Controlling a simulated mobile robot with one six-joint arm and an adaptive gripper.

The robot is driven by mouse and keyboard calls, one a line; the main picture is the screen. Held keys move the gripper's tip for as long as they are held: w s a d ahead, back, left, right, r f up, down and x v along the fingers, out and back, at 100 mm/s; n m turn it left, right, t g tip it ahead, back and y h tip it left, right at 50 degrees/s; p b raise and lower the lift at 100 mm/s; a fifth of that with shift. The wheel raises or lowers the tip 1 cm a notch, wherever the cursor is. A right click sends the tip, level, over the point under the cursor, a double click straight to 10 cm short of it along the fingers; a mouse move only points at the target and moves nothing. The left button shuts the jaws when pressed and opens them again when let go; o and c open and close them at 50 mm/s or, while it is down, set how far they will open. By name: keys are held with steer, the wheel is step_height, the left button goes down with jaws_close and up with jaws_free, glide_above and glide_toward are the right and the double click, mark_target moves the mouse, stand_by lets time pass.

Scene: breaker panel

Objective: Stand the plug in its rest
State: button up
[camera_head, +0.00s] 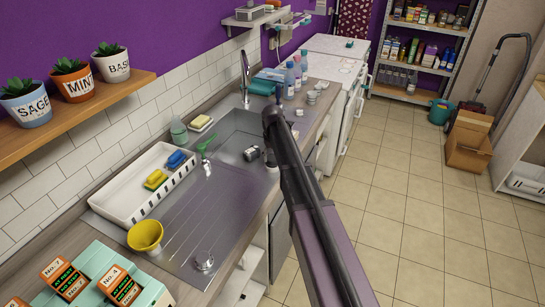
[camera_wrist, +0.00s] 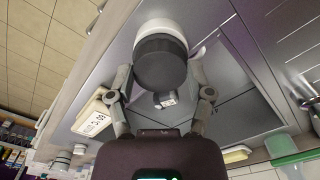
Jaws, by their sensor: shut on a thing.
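My gripper (camera_wrist: 162,68) is shut on a dark cylinder with a white end, which I take to be the plug (camera_wrist: 165,62). It is held between the fingertips in the wrist view, above the grey sink. In the head view my arm hides most of my gripper and the held plug. The steel sink (camera_head: 232,130) lies under and left of my arm. I cannot make out the plug's rest for certain. A small grey-and-dark object (camera_head: 250,153) lies in the sink area and also shows beyond the plug in the wrist view (camera_wrist: 164,99).
A round metal fitting (camera_head: 204,262) is on the drainboard. A faucet (camera_head: 245,75) rises behind the sink. Bottles (camera_head: 291,80) and small jars stand beyond it.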

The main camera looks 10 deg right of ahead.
mark_target(272, 158)
steer(key=shift+f+b, duration=0.35)
steer(key=shift+f, duration=0.05)
steer(key=o, duration=1.2)
steer(key=shift+c, duration=0.2)
steer(key=shift+r, duration=0.25)
step_height(272, 158, up, 10)
steer(key=p, duration=1)
steer(key=shift+f, duration=0.2)
steer(key=s+f+m+b, duration=0.1)
steer(key=s+f+b, duration=0.2)
steer(key=s, duration=2.6)
steer(key=shift+d+m, duration=0.2)
steer(key=shift+m, duration=0.2)
